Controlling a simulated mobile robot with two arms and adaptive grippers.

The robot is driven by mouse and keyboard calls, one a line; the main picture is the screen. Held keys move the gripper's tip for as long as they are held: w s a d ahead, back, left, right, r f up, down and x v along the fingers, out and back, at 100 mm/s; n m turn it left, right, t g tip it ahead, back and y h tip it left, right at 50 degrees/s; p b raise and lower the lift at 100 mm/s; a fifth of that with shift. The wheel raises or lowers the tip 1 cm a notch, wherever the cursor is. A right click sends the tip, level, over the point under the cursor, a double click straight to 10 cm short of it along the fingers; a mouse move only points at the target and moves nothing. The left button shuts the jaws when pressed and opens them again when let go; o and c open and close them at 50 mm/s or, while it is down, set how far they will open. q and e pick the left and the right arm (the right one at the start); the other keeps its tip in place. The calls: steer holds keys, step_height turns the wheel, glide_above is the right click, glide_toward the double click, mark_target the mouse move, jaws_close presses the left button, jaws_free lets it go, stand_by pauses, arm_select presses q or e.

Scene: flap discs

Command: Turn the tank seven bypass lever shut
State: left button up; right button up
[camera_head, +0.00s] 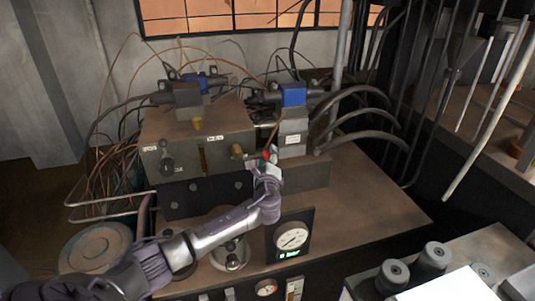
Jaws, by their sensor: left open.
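A grey-brown metal tank (215,137) stands on the bench with small white labels too small to read. A dark lever-like fitting (166,162) is on its front left, and a brass knob (237,151) is on its front right. I cannot tell which fitting is the tank seven bypass lever. My left arm reaches in from the lower left. My left gripper (268,161) is open beside the tank's right end, near a small red part (267,155). Its fingers are small and partly hidden, and contact is unclear. My right gripper is not in view.
A round gauge (292,236) in a dark panel stands at the bench front. A blue-topped valve block (293,120) is right of the tank.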

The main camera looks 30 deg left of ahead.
arm_select(q)
steer(key=shift+w+a, duration=0.4)
steer(key=shift+w, duration=0.2)
jaws_close()
